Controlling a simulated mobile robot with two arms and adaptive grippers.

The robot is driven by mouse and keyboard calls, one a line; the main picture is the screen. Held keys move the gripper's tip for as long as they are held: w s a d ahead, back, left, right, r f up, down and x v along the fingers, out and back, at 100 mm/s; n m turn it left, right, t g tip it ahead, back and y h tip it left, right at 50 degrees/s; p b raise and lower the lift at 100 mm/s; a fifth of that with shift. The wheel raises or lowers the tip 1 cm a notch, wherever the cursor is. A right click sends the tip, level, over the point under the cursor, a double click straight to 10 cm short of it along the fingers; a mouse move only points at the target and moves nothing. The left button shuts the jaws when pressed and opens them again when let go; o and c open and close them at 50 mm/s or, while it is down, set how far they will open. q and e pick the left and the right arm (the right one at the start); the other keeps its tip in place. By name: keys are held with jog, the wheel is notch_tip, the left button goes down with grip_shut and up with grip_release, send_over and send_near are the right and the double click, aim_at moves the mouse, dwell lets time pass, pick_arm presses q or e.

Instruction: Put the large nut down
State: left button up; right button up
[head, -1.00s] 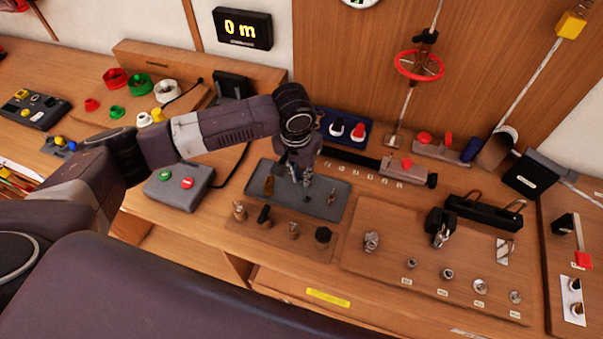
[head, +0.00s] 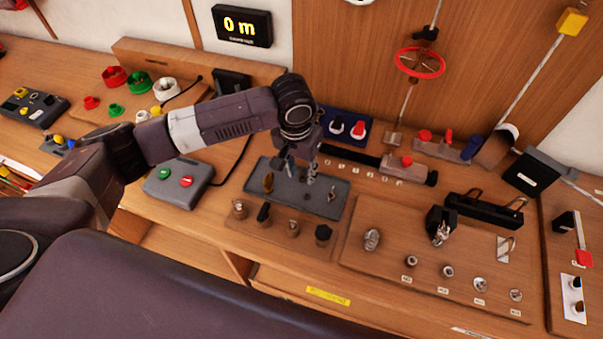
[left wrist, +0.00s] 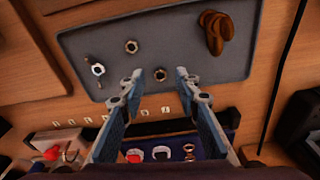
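My left gripper (head: 300,170) is open over the grey tray (head: 257,202) in the head view. In the left wrist view its two fingertips (left wrist: 160,84) stand apart with nothing gripped. A dark metal nut (left wrist: 161,74) lies flat on the tray between the fingertips as seen from the wrist. A second nut (left wrist: 131,46) lies near it on the tray. I cannot tell for certain which of the two is the large nut. My right gripper is not in view.
The tray also holds a brown object (left wrist: 213,32) and a small metal fitting with a nut (left wrist: 97,69). A blue holder (head: 330,121) stands just behind the tray. Several small parts stand on a wooden board in front. The tray's middle has bare room.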

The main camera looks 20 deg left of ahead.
pick_arm(q)
notch_tip(320, 180, up, 11)
jog(key=s+b, duration=0.1)
jog(key=shift+f+b, duration=0.2)
jog(key=shift+b, duration=0.15)
jog(key=shift+s+a+f, duration=0.1)
jog(key=shift+s, duration=0.05)
